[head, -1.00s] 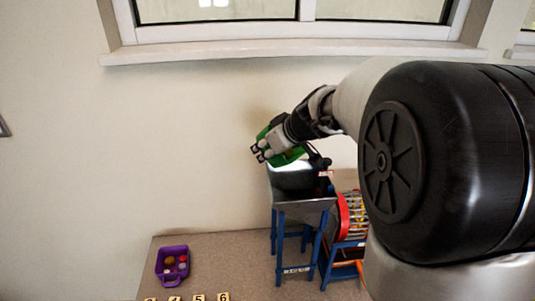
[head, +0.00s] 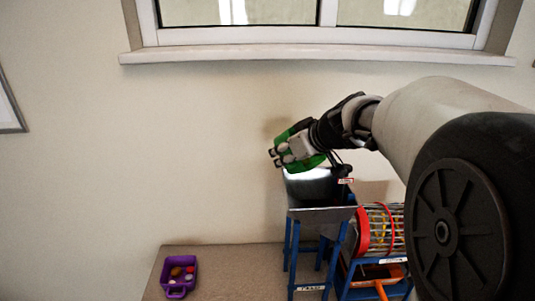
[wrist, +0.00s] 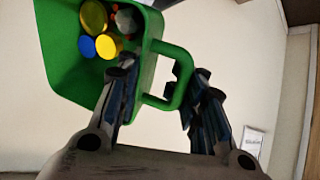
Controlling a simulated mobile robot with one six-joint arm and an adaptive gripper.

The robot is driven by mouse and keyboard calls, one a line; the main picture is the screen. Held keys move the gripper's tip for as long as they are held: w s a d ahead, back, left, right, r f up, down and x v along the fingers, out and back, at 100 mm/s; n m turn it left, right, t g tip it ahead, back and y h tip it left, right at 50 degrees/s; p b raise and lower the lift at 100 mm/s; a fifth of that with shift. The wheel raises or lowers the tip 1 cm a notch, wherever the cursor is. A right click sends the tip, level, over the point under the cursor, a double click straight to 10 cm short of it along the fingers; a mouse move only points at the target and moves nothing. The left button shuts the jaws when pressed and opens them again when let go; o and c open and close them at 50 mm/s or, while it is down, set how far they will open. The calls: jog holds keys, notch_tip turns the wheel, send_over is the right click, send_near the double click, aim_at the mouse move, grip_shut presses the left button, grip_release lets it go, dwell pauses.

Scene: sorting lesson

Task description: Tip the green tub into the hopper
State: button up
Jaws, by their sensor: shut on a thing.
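The green tub (head: 300,143) is held up above the hopper in the head view, partly hidden by my gripper (head: 280,158). In the wrist view the green tub (wrist: 62,62) shows its open inside, with yellow, blue, grey and red pieces in it. My gripper (wrist: 158,95) is shut on the tub's handle, with the fingers on either side of the handle's bar. The hopper (head: 321,213) is a grey metal funnel on blue legs, under the tub. Its dark mouth is lit at the far side.
A purple tub (head: 180,268) with several round pieces stands at the left on the table (head: 216,262). A red-rimmed wire drum (head: 379,228) on a blue frame stands right of the hopper. The wall and window sill (head: 318,49) are behind. The table between purple tub and hopper is clear.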

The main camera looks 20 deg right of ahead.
jog(key=shift+s+f+t+b, duration=0.2)
jog(key=shift+t+b, duration=0.1)
jog(key=shift+b, duration=1.3)
jog(key=shift+f+b, duration=0.15)
jog(key=shift+b, duration=0.35)
jog(key=shift+s+d+f+t+b, duration=0.1)
jog(key=shift+s+d+t+b, duration=0.1)
jog(key=shift+t+b, duration=0.5)
